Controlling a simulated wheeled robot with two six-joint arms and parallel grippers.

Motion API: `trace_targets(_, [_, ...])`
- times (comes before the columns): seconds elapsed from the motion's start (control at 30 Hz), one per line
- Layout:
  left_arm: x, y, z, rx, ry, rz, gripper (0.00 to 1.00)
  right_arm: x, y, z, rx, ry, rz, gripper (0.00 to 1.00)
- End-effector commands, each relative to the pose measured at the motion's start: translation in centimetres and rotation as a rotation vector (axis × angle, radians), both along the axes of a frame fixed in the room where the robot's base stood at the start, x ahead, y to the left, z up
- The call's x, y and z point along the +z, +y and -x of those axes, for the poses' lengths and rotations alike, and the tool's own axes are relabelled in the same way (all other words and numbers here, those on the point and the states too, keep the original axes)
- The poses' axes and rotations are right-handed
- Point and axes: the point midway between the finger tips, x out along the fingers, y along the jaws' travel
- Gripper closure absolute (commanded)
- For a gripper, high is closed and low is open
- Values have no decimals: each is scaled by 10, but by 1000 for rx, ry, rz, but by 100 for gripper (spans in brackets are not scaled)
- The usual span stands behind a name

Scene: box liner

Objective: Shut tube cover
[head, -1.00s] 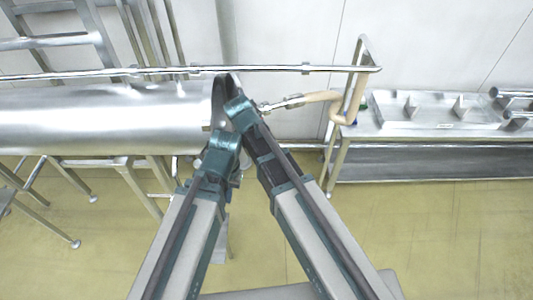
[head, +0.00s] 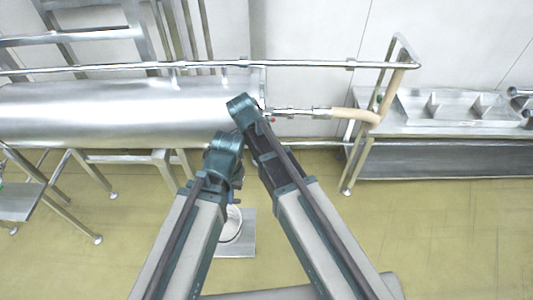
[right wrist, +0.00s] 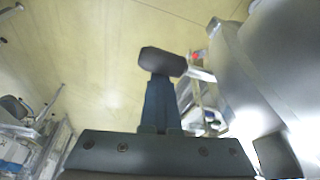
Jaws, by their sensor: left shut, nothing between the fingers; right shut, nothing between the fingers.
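The big silver tube (head: 120,112) lies across the left of the head view. Its right end shows a thin upright rim (head: 264,88), with the cover seen edge-on there; no gap shows, but my right arm hides the lower part. In the right wrist view the shiny tube (right wrist: 285,55) fills the right side. My right gripper (right wrist: 163,62) is shut and empty, apart from the tube in that picture. My left gripper (head: 236,189) is shut and empty, below the tube end, partly hidden by my left arm.
A metal rail (head: 300,64) runs above the tube. A pipe fitting with a tan hose (head: 352,114) lies right of the tube end. A steel bench (head: 450,115) stands at the right. The yellow floor is otherwise mostly clear.

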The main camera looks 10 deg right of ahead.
Motion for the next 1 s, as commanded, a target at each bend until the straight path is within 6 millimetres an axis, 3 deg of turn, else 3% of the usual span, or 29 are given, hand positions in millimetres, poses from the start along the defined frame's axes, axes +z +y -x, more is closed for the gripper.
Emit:
trace_targets(0.03, [0,0,0,0,0,0,100,-1,8,-1,11,0,-17,100])
trace_targets(0.47, [-1,0,0,0,0,0,100,-2,5,-1,14,-3,-16,100])
trace_targets(0.67, [-6,0,0,-1,0,0,100,-7,-17,1,10,-1,-12,100])
trace_targets(0.8, [-10,0,0,-2,0,0,100,-11,-44,2,6,-2,-5,100])
trace_targets(1.0, [31,0,0,-1,1,0,100,30,-32,0,11,-1,-4,100])
